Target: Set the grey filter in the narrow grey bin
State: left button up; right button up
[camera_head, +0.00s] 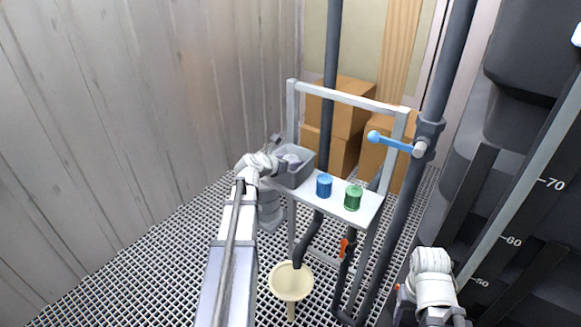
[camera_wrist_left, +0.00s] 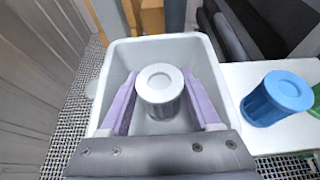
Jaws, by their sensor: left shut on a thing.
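The grey filter (camera_wrist_left: 161,90) is a short pale-grey cylinder with a round cap. In the left wrist view it is upright inside the grey bin (camera_wrist_left: 205,48), with bin walls around it. My left gripper (camera_wrist_left: 161,96) has its two purple fingers on either side of the filter and is shut on it, reaching down into the bin. In the head view the bin (camera_head: 296,180) sits at the left end of the white shelf, and the filter is small there. Whether the filter's base touches the bin floor is hidden.
A blue filter (camera_head: 324,186) and a green filter (camera_head: 353,198) stand on the white shelf (camera_head: 371,208), right of the bin. A blue-handled valve (camera_head: 390,142) is on the dark pipe. A cream funnel (camera_head: 291,283) stands below. Cardboard boxes (camera_head: 345,110) are behind.

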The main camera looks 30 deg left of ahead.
pick_arm(q)
jog(key=shift+f, duration=0.15)
jog(key=o, duration=1.4)
jog(key=shift+c, duration=0.2)
jog(key=shift+s+r+p, duration=0.2)
jog(key=shift+r+p, duration=0.15)
jog(key=shift+r, duration=0.05)
jog(key=p+v, duration=0.4)
jog(key=v, duration=0.7)
jog(key=shift+s+p, duration=0.25)
jog(key=shift+p, duration=0.15)
jog(key=shift+a, duration=0.1)
